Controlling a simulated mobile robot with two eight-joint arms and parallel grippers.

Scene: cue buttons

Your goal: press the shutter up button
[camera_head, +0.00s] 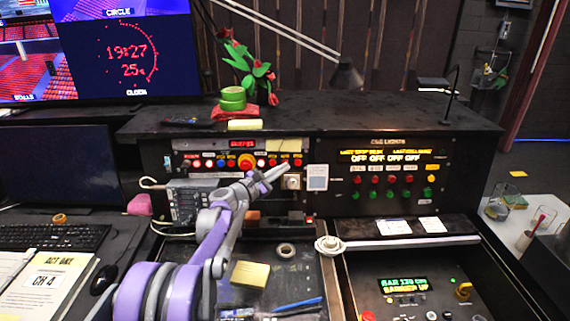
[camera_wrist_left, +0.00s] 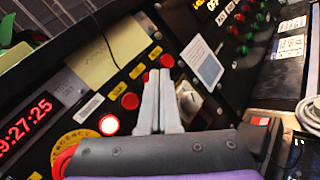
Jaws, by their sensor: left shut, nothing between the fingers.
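My left gripper (camera_head: 282,171) is shut and empty, in front of the left control panel (camera_head: 215,172), close to its right-hand red buttons. In the left wrist view its closed fingers (camera_wrist_left: 158,82) point at the panel, between red buttons and a metal switch plate (camera_wrist_left: 190,98). The panel row holds small red, white and blue buttons and a large red button (camera_head: 246,162) on a yellow ring. A lit red button (camera_wrist_left: 109,125) and a plain red button (camera_wrist_left: 131,101) lie left of the fingers. Labels are too small to read, so I cannot tell which is shutter up. My right gripper is not in view.
A cue lights panel (camera_head: 390,181) with red and green buttons stands to the right. A lower console with a green display (camera_head: 403,285) is at bottom right. A tape roll (camera_head: 285,250), yellow notes (camera_head: 250,274) and pens lie on the desk.

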